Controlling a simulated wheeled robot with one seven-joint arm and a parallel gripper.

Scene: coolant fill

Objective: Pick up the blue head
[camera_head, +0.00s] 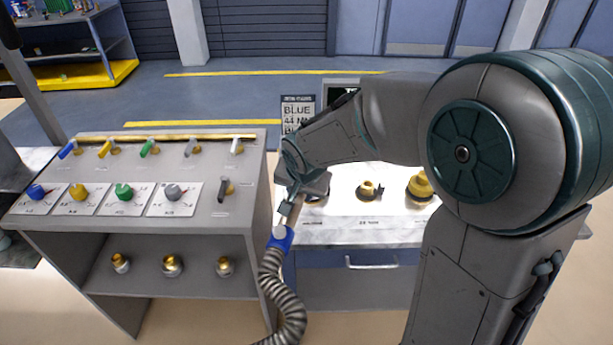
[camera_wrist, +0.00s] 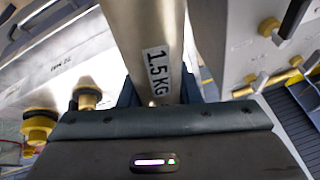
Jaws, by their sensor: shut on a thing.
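My gripper (camera_head: 289,208) is shut on a silver cylindrical tool (camera_wrist: 148,28) labelled "1.5 KG", in front of the right edge of the grey rack. A blue collar (camera_head: 280,238) shows just below my gripper, with a ribbed grey hose (camera_head: 286,300) hanging from it. In the wrist view the silver body runs up between my fingers; the blue collar does not show there.
Several coloured levers line the rack (camera_head: 222,205). Brass fittings (camera_head: 367,189) stand on the white worktop at right, behind my arm. A sign (camera_head: 297,108) reads "BLUE 44 MM".

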